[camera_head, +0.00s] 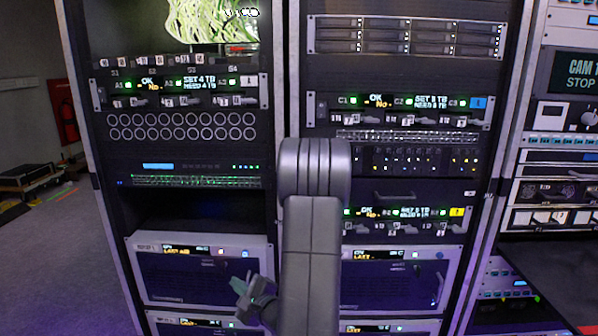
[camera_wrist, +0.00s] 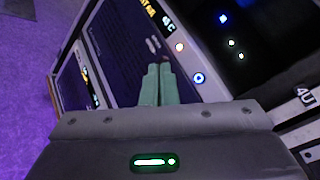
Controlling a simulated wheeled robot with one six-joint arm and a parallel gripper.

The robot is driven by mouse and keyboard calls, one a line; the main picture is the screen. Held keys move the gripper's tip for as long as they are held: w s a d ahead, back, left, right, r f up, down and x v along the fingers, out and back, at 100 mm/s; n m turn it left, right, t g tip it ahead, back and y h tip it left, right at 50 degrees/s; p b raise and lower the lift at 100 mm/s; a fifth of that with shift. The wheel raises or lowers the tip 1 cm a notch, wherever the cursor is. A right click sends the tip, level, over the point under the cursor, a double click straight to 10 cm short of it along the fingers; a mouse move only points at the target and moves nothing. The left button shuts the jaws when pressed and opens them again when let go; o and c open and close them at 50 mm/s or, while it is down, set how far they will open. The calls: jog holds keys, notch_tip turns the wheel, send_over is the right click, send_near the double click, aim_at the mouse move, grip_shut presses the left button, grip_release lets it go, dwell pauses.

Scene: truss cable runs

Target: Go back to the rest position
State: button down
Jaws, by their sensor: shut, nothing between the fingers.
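My gripper (camera_head: 241,285) shows in the head view low and left of my grey arm, in front of a grey rack unit (camera_head: 190,272) in the left rack. In the wrist view my gripper's two green fingers (camera_wrist: 157,82) lie side by side, closed together with nothing between them. The rack unit's dark front panel (camera_wrist: 125,50) and its round lit buttons show beyond the fingers. I cannot tell the exact gap between fingertips and panel, but no contact is visible.
Two equipment racks stand close in front, with small levers on the left switch panel (camera_head: 180,92) and right switch panel (camera_head: 405,108). A third rack (camera_head: 560,140) stands at the right. Cases (camera_head: 30,178) lie at the far left. Grey floor (camera_head: 60,260) at the left is clear.

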jog(key=w, duration=0.5)
jog(key=shift+d+f+b, duration=0.2)
jog(key=shift+b, duration=0.1)
jog(key=shift+w+b, duration=0.1)
jog(key=shift+b, duration=0.3)
jog(key=r+p, duration=0.1)
jog(key=p, duration=0.3)
